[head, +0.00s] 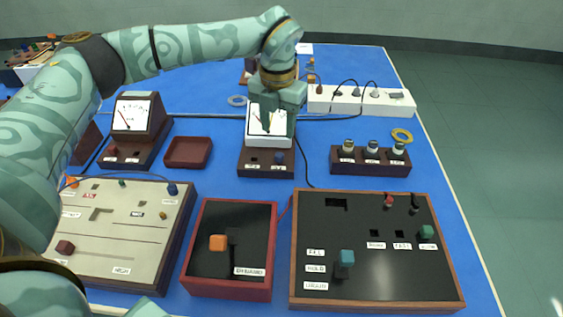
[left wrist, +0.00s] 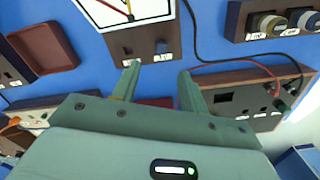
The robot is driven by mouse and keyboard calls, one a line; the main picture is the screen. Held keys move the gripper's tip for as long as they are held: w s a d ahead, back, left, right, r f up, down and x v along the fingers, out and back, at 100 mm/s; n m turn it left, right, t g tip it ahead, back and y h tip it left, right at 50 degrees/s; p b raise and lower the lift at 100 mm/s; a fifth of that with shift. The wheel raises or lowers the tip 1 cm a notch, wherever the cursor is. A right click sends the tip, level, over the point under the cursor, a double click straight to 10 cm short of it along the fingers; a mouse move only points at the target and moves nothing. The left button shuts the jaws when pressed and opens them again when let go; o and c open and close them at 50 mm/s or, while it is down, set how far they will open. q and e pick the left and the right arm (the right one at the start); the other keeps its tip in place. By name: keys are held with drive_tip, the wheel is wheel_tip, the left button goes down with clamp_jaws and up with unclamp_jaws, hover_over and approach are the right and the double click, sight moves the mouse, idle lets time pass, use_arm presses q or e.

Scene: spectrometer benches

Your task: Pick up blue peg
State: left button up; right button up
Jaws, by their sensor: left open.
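A small blue peg (head: 279,157) stands at the right of the front panel of the central meter box (head: 265,170). It also shows in the left wrist view (left wrist: 161,47), just beyond my fingertips. A dark square hole is to its left. My left gripper (left wrist: 158,70) is open and empty, its two fingers apart and pointing toward that panel. In the head view the left gripper (head: 278,118) hangs over the meter dial and partly covers it. Another blue peg (head: 172,188) stands on the grey panel at left. My right gripper is not in view.
A second meter box (head: 134,135) and an empty red tray (head: 188,152) stand to the left. A three-knob box (head: 370,160) is at right. Several switch panels, including a black one (head: 375,270), line the front. Cables run from a white power strip (head: 360,101).

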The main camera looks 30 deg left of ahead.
sight(279, 154)
use_arm(q)
wheel_tip(279, 154, down, 4)
drive_tip(key=shift+r+b, duration=0.15)
drive_tip(key=shift+b, duration=0.25)
drive_tip(key=f+b, duration=0.3)
drive_tip(key=f, duration=0.2)
drive_tip(key=shift+w+f, duration=0.2)
drive_tip(key=shift+r, duration=0.15)
clamp_jaws()
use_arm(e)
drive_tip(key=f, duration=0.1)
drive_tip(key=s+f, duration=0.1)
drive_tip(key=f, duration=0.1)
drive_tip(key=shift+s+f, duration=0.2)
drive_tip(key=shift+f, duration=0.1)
